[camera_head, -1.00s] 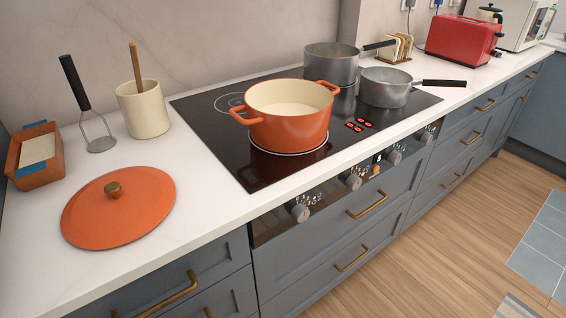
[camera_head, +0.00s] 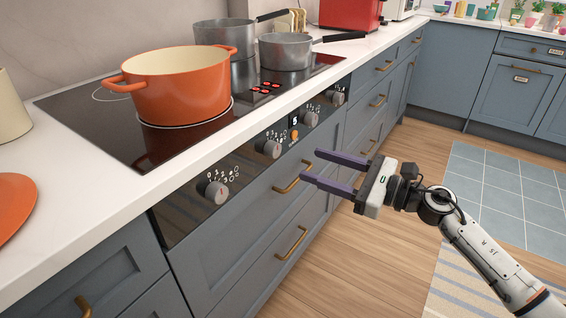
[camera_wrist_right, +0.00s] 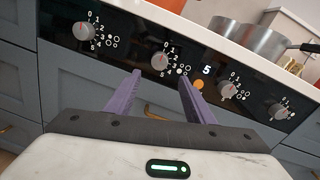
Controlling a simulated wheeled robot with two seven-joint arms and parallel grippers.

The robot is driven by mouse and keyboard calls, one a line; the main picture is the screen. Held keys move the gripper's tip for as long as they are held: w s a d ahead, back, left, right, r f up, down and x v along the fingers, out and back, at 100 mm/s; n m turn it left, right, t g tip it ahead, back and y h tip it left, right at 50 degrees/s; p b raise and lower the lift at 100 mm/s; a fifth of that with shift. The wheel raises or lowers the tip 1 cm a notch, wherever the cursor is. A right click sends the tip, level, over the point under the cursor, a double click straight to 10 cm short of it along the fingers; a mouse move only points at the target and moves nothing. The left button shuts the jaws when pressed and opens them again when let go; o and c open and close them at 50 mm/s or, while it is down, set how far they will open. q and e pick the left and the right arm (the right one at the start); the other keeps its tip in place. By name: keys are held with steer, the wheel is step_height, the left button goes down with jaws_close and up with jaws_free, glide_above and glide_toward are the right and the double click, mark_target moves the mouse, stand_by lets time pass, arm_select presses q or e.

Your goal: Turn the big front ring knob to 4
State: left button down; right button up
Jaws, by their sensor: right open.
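The dark control panel holds a row of grey knobs with red pointers and printed numbers: nearest (camera_head: 213,190), second (camera_head: 269,148), third (camera_head: 308,118) and farthest (camera_head: 337,98). The wrist view shows the same row: first (camera_wrist_right: 84,31), second (camera_wrist_right: 160,62), third (camera_wrist_right: 228,90) and last (camera_wrist_right: 278,111). The pointers seem to aim near 0. Dot icons sit beside the knobs, too small to tell which marks the big front ring. My right gripper (camera_head: 308,166) is open and empty, its purple fingers apart from the panel. My left gripper is out of view.
An orange pot (camera_head: 182,86) stands on the black glass hob (camera_head: 70,113), with two grey saucepans (camera_head: 285,52) behind. A lit display (camera_head: 294,121) and orange light sit between knobs. Brass drawer handles (camera_head: 292,178) jut out below. Floor space is free at right.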

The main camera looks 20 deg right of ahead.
mark_target(278, 152)
steer(key=x, duration=0.9)
steer(key=shift+w+a, duration=0.2)
steer(key=shift+a, duration=0.05)
steer(key=c, duration=1)
steer(key=shift+c, duration=0.3)
